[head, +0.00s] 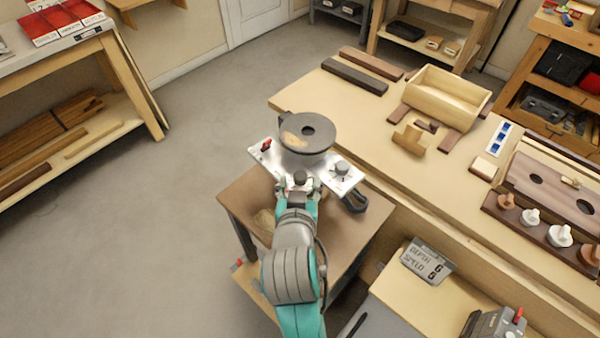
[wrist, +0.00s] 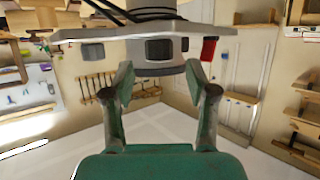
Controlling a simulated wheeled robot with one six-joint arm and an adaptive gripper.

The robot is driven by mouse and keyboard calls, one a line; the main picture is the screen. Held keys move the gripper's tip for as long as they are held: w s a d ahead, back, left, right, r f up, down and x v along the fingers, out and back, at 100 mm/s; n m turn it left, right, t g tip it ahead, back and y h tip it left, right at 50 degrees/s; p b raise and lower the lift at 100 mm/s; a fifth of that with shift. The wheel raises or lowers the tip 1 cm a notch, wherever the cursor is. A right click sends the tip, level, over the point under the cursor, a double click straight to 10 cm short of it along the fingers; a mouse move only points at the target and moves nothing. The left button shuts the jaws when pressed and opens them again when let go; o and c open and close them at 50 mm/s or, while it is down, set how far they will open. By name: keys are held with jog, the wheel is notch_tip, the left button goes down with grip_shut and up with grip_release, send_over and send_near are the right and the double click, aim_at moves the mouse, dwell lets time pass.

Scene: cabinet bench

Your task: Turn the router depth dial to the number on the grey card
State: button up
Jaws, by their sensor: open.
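The router's silver plate (head: 318,172) sits over a small brown stand, with a dark round disc (head: 307,132) on it. The grey card (head: 428,262) reads DEPTH 6 and SPEED 6, the digits slightly unclear. My gripper (head: 299,182) is at the plate's near edge, left of the knob and apart from it. In the wrist view my gripper (wrist: 163,92) is open and empty, with a metal plate (wrist: 90,33) above its fingertips.
A red switch (head: 266,144) is on the plate's left end, and a dark handle (head: 355,201) sticks out at the right. A long bench (head: 350,112) with a wooden box (head: 446,98) stands behind to the right. The floor (head: 215,115) at left is clear.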

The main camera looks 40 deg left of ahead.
aim_at(300, 177)
jog(key=shift+x, duration=2.25)
grip_shut()
